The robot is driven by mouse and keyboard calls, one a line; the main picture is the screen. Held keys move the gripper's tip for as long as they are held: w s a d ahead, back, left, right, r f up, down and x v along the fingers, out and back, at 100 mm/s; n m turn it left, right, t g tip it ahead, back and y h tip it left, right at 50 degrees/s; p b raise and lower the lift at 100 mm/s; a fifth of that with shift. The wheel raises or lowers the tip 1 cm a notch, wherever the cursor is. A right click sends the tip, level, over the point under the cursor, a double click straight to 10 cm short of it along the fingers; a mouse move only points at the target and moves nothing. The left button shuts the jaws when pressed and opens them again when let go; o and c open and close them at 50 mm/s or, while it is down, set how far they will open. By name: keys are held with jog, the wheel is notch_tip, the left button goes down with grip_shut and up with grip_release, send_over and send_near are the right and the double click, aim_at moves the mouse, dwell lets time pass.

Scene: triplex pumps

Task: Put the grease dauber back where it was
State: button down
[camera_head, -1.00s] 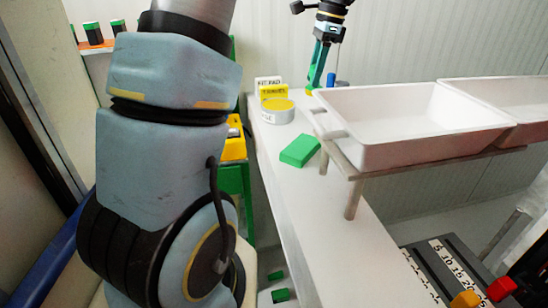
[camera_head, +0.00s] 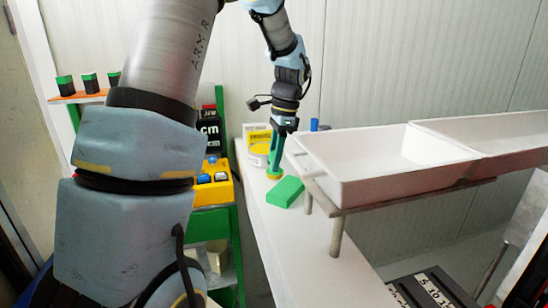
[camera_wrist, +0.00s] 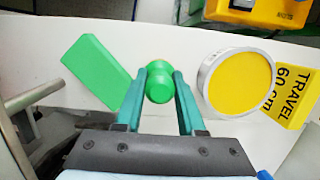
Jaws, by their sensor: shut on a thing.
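The grease dauber appears to be the green round-ended piece (camera_wrist: 158,80) between my fingertips in the wrist view. My gripper (camera_wrist: 160,88) is shut on it. In the head view my gripper (camera_head: 275,158) points down over the white bench, with a small green and yellow end (camera_head: 274,175) below the fingers. It is between the tin with a yellow lid (camera_head: 259,148) and a green block (camera_head: 285,191). In the wrist view the green block (camera_wrist: 97,70) is left of my fingers and the tin (camera_wrist: 238,85) right. I cannot tell whether the dauber touches the bench.
A yellow "TRAVEL 60 cm" sign (camera_wrist: 292,98) stands by the tin. A large white tray (camera_head: 385,160) on a metal-legged rack is close on the right. The front bench stretch (camera_head: 310,250) is clear.

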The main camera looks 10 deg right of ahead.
jog(key=shift+f, duration=0.25)
jog(key=shift+f, duration=0.15)
jog(key=c, duration=0.5)
grip_release()
notch_tip(320, 180, up, 12)
jog(key=d+b, duration=0.2)
jog(key=s+a+f+n, duration=0.4)
jog(key=a+f+n, duration=0.1)
jog(key=a, duration=0.1)
jog(key=s+a+f+n+t+h, duration=0.1)
jog(key=s+a+f+n, duration=0.4)
jog(key=a+f, duration=0.1)
jog(key=s+a+f+n+h, duration=0.1)
jog(key=s+a+f+n, duration=0.4)
jog(key=a, duration=0.1)
jog(key=shift+a+f+t, duration=0.15)
jog(key=shift+f+t, duration=0.1)
jog(key=shift+t, duration=0.15)
